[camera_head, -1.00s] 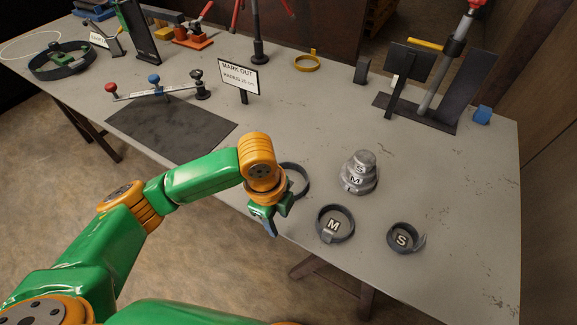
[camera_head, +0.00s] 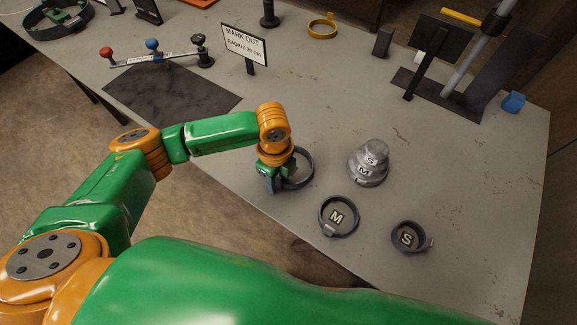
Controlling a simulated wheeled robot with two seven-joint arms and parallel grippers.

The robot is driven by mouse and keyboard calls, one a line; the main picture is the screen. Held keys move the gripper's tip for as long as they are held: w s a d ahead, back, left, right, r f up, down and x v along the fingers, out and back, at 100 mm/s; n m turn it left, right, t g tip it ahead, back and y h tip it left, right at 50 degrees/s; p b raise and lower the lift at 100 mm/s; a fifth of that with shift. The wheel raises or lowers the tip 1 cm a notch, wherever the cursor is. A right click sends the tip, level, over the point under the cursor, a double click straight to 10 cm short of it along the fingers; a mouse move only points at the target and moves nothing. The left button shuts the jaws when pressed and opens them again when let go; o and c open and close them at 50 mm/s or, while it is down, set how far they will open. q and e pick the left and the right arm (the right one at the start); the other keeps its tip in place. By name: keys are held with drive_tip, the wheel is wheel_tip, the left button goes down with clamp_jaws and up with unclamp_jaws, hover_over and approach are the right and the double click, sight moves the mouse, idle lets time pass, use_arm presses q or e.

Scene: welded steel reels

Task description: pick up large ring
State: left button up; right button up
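The large ring (camera_head: 311,169) is a dark grey band lying on the grey table near its front edge, left of the ring marked M. Its left part is hidden behind my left gripper. My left gripper (camera_head: 272,187) points down at the ring's left side, with its fingers at or very close to the band. Whether the fingers are open or shut on the band cannot be made out. The ring marked M (camera_head: 324,212) and the smaller ring marked S (camera_head: 394,243) lie to the right. My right gripper is out of view.
A stepped grey stack of weights (camera_head: 368,165) stands right of the large ring. A "MARK OUT" sign (camera_head: 243,43) and a dark mat (camera_head: 170,95) are further back left. A yellow ring (camera_head: 322,27) lies at the back. The table's middle is clear.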

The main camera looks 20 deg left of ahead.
use_arm(q)
drive_tip(key=shift+s+r, duration=0.1)
clamp_jaws()
idle(1.1)
